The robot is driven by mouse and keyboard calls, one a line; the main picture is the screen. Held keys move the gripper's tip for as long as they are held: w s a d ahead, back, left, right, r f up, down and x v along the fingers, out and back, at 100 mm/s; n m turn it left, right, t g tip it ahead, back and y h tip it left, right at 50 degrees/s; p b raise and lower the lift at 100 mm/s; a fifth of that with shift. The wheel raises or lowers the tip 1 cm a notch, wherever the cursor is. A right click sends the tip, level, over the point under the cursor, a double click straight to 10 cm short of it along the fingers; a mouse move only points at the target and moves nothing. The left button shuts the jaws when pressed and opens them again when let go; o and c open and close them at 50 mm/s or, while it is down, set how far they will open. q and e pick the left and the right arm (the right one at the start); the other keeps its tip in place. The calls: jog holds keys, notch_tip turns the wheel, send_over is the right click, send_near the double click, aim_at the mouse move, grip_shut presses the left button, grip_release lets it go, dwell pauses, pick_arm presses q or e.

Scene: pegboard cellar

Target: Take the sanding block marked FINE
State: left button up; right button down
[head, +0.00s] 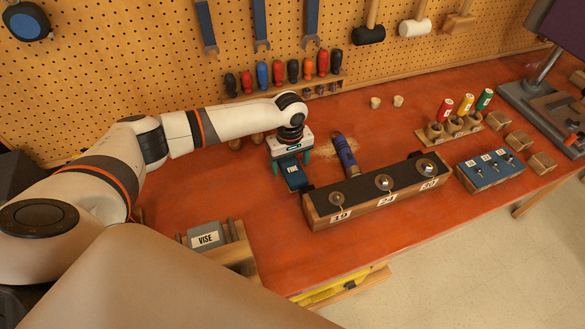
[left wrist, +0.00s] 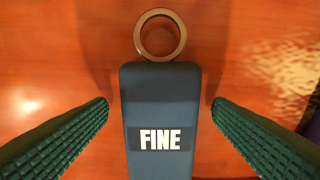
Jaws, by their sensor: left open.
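The sanding block marked FINE (head: 292,174) is a dark blue-grey block on the red-brown bench, with a white label. In the left wrist view the block (left wrist: 160,95) lies between the two green ridged fingers, with a gap on each side. A metal ring (left wrist: 160,37) shows at its far end in that view. My left gripper (head: 290,162) is over the block, its fingers open on either side. I cannot see any contact in the left wrist view (left wrist: 160,108). My right gripper is not in view.
A blue-handled tool (head: 346,156) lies close to the right of the block. A wooden rack (head: 350,208) marked 19, 24 and 30 stands just in front. A VISE label (head: 206,239) is at front left. Screwdrivers (head: 278,74) stand along the pegboard behind.

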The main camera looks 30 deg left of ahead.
aim_at(290, 164)
pick_arm(q)
jog(key=shift+f, duration=0.5)
jog(key=shift+c, duration=0.4)
jog(key=c, duration=1)
jog(key=shift+r, duration=0.1)
notch_tip(290, 164, up, 10)
jog(key=b, duration=0.2)
jog(key=o, duration=0.4)
jog(key=shift+c, duration=0.2)
jog(key=c, duration=0.7)
